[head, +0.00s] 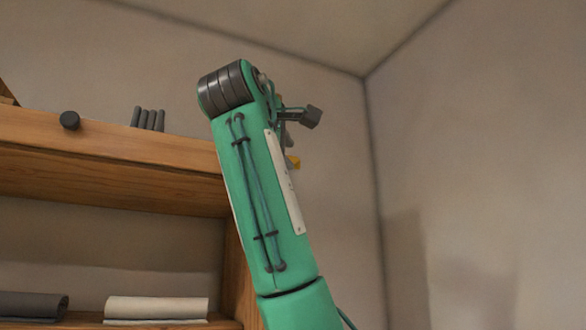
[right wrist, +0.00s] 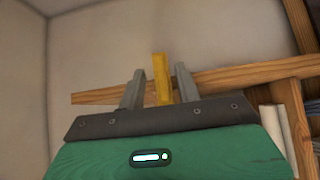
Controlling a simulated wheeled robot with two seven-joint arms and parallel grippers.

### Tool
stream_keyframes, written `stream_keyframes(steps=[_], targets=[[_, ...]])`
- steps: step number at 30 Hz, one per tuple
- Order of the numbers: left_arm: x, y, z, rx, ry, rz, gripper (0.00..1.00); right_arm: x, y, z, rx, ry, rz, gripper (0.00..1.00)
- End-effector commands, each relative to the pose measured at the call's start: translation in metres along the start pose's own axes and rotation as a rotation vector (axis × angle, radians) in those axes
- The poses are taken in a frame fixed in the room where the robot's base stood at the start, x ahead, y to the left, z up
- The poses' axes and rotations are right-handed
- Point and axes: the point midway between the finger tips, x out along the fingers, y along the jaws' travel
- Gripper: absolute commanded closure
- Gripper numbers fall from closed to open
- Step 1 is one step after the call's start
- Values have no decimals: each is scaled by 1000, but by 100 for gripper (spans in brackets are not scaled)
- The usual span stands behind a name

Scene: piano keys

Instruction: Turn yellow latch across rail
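The yellow latch (right wrist: 161,88) stands upright between the two grey fingers of my right gripper (right wrist: 160,69) in the right wrist view. The fingers are apart, with a gap showing on the latch's left and a narrower one on its right. I cannot tell whether either finger touches it. A wooden board (right wrist: 235,77), possibly the rail, runs behind the latch. In the head view only a small yellow piece (head: 294,162) shows past my green right arm, at the shelf's right end. The arm hides most of the gripper there. My left gripper is not in view.
A wooden shelf (head: 100,140) carries a dark round knob (head: 69,120) and several short dark cylinders (head: 148,119). Below lie a dark roll (head: 33,305) and a pale roll (head: 156,308). Bare wall and a room corner lie to the right of my arm.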

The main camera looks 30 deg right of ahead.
Motion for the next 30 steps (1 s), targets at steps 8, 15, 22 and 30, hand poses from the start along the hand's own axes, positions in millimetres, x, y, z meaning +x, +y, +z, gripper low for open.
stream_keyframes(steps=[8, 15, 22, 30], targets=[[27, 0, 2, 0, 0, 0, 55, -60, -3, 0, 1, 2, 1, 66], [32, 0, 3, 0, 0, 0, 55, -81, -1, 0, 0, 0, -1, 66], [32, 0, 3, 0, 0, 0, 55, -82, 0, 0, 0, 0, -1, 66], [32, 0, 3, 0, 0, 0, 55, -82, 0, 0, 0, 0, -1, 66]])
